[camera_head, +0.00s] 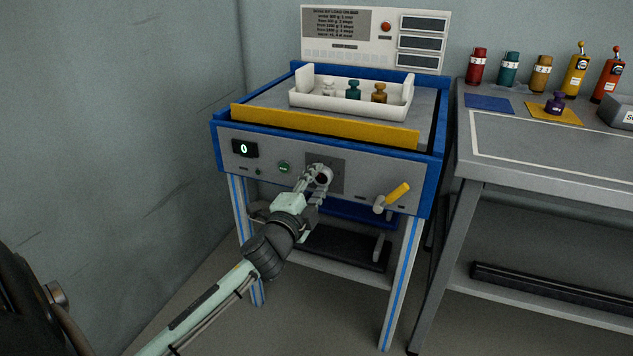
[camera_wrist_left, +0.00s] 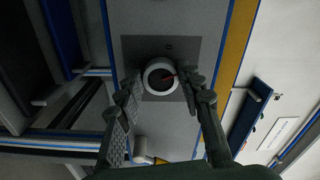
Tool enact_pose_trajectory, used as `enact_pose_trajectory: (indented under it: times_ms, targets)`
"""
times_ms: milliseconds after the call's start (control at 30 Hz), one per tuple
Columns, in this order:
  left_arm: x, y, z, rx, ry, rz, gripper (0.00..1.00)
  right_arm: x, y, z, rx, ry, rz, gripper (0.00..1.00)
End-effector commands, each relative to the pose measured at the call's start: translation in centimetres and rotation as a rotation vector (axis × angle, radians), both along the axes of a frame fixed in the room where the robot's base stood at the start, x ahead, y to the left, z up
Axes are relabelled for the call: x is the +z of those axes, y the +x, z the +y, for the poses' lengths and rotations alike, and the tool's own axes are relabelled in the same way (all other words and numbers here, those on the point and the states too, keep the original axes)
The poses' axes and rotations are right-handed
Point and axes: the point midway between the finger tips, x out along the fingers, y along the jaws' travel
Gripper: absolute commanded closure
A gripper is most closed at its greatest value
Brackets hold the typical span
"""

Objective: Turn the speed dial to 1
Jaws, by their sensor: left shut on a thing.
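The speed dial (camera_head: 323,176) is a round knob on a dark square plate on the front panel of the blue-framed machine (camera_head: 216,142). The fingers partly cover the dial in the head view. A small display (camera_head: 244,149) at the panel's left reads 0. My right gripper is not in view.
A yellow-handled lever (camera_head: 396,195) sticks out at the panel's right, and a green button (camera_head: 284,168) sits left of the dial. A grey table (camera_head: 560,150) with several coloured weights stands at the right.

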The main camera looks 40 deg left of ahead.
Motion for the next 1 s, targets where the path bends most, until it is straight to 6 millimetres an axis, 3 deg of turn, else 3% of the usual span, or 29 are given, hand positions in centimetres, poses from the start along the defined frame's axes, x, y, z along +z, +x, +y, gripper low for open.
enact_pose_trajectory:
  times_ms: [433, 467, 600, 1000]
  targets:
    - [-0.04, 0.01, -0.03, 0.000, -0.011, -0.002, 0.92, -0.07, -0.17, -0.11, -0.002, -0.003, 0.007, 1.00]
    - [-0.04, 0.01, -0.03, 0.000, -0.011, -0.002, 0.61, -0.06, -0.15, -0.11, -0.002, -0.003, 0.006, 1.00]
    - [-0.03, 0.01, -0.03, 0.000, -0.010, -0.001, 0.43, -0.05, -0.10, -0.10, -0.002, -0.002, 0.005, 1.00]
    - [-0.12, -0.70, -0.21, 0.000, -0.010, 0.000, 0.42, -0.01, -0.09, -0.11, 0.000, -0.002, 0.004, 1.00]
